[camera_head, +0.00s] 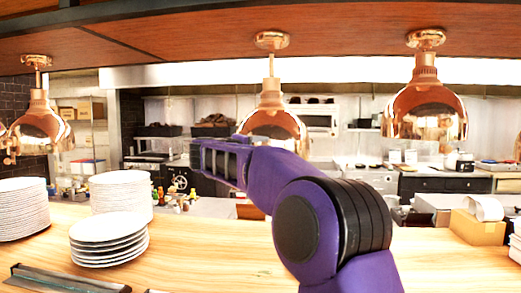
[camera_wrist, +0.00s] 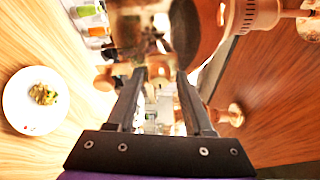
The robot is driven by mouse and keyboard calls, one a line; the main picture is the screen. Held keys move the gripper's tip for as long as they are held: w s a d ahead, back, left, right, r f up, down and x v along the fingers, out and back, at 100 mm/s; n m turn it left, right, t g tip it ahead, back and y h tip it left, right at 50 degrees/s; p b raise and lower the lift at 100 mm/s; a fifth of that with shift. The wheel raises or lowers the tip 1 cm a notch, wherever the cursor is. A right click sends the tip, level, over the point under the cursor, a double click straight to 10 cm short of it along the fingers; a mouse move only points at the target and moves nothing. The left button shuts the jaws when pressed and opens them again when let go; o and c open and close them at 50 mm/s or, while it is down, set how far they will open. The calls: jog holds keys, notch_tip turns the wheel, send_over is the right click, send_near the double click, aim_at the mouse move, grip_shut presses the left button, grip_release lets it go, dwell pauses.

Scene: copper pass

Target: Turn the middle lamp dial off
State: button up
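The middle copper lamp (camera_head: 272,122) hangs from the wooden overhead shelf, with my purple arm across its lower edge. I cannot make out its dial in the head view. My gripper (camera_head: 198,158) points left, below and left of that lamp's shade. In the wrist view, which is turned sideways, my gripper's two dark fingers (camera_wrist: 160,75) stand apart. A small copper-coloured piece shows between and beyond their tips; I cannot tell if it is a dial or whether they touch it. A large copper lamp shade (camera_wrist: 200,30) fills the top of that view; which lamp it is is unclear.
Left lamp (camera_head: 40,128) and right lamp (camera_head: 425,108) hang either side. Plate stacks (camera_head: 110,240) stand on the wooden counter (camera_head: 205,265) at left. A plate with food (camera_wrist: 22,112) lies on the counter in the wrist view. A cardboard box (camera_head: 478,228) sits at right.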

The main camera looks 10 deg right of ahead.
jog(key=shift+o, duration=0.5)
jog(key=b+v, duration=0.2)
jog(key=v, duration=1.5)
jog(key=shift+s, duration=0.25)
jog(key=shift+a, duration=0.1)
